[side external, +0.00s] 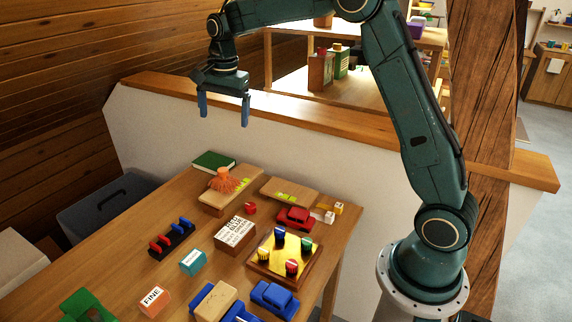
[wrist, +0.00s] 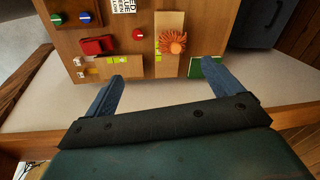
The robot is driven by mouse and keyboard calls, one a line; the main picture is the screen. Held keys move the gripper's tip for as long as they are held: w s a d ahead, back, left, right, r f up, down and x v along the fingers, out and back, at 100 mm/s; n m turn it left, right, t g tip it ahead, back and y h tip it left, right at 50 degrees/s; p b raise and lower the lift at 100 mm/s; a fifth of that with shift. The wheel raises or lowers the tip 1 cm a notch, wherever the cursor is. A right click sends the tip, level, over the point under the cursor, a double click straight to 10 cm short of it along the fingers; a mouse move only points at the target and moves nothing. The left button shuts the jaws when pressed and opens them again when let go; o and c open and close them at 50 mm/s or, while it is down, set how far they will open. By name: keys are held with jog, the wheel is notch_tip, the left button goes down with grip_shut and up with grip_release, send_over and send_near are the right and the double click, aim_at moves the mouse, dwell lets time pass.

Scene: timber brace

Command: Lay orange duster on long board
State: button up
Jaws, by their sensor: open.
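The orange duster (side external: 223,180), a spiky tufted thing, appears to rest on a long wooden board (side external: 244,176) near the table's far edge. In the wrist view the duster (wrist: 173,42) overlaps the middle of that board (wrist: 169,20). A second wooden board (side external: 283,187) lies to its right in the side view, with yellow-green pieces on it. My gripper (side external: 224,110) is open and empty, with blue fingers pointing down, high above and behind the table. In the wrist view its fingers (wrist: 163,95) are spread wide, apart from the duster.
A green book (side external: 213,161) lies beside the duster's board. A red car (side external: 295,217), a lettered box (side external: 235,233) and a yellow tray with knobs (side external: 268,262) stand nearer. A low wall with a wooden top (side external: 300,123) runs behind the table (side external: 125,237).

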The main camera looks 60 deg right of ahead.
jog(key=s+a+r+n+t, duration=0.1)
jog(key=s+a+r+n, duration=0.25)
jog(key=s+r, duration=0.5)
jog(key=s+a+f+n+t, duration=0.1)
jog(key=s+n, duration=0.5)
jog(key=s, duration=0.7)
jog(key=s+a+f+n+t, duration=0.2)
jog(key=s+n, duration=0.3)
jog(key=s, duration=0.8)
jog(key=shift+a+f+n, duration=0.35)
jog(key=shift+a+f, duration=0.35)
jog(key=shift+f, duration=0.05)
